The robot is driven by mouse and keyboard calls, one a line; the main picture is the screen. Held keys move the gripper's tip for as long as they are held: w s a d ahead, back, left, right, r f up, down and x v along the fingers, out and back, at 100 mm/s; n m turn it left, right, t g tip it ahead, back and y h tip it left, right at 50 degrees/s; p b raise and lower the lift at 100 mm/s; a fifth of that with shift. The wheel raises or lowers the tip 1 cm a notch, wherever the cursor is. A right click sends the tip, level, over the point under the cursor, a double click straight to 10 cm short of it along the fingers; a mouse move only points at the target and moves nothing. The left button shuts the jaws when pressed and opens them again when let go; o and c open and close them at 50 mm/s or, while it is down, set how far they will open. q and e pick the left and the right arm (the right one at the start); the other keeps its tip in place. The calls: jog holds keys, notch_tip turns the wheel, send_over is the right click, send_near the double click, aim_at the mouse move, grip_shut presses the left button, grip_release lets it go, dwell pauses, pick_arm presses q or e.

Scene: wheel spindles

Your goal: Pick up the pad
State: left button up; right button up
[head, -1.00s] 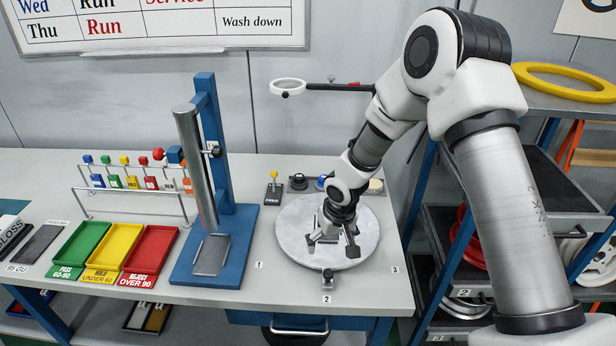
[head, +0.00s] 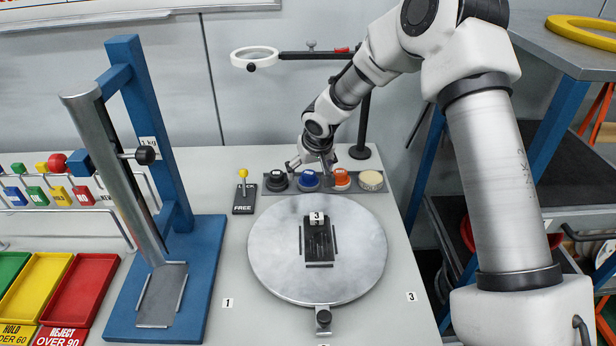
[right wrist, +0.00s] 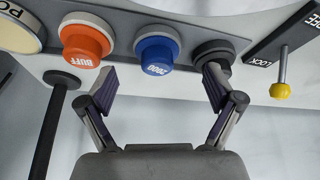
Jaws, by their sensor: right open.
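Several round pads stand in a row on a grey strip at the back of the bench: black (head: 277,181), blue (head: 307,181), orange (head: 340,180) and cream (head: 371,181). In the right wrist view, the blue pad (right wrist: 157,52) reads 2000 and the orange pad (right wrist: 87,42) reads BUFF. My right gripper (head: 309,165) is open and empty just behind the row. In the right wrist view, the blue pad lies ahead of the gap between the fingers (right wrist: 160,78), with the black pad (right wrist: 212,53) by the right fingertip. My left gripper is out of view.
A round turntable (head: 270,265) holds a dark block (head: 318,243) with a white tag. A yellow-knobbed lever (head: 243,190) stands left of the pads. A magnifier (head: 254,58) on a post rises behind. A blue stand (head: 190,265) and coloured trays (head: 82,285) are left.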

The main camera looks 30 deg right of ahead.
aim_at(309, 174)
jog(key=x, duration=0.4)
jog(key=shift+w+d, duration=0.35)
jog(key=shift+s+a+r, duration=0.15)
jog(key=shift+s+r, duration=0.1)
jog(key=shift+s, duration=0.05)
jog(key=shift+c, duration=0.6)
jog(key=c, duration=1.2)
notch_tip(309, 174, up, 10)
jog(key=shift+f, duration=0.2)
grip_shut()
jog(key=shift+r, duration=0.2)
jog(key=shift+w+f, duration=0.1)
jog(key=shift+c, duration=0.9)
grip_release()
jog(key=shift+c, duration=0.2)
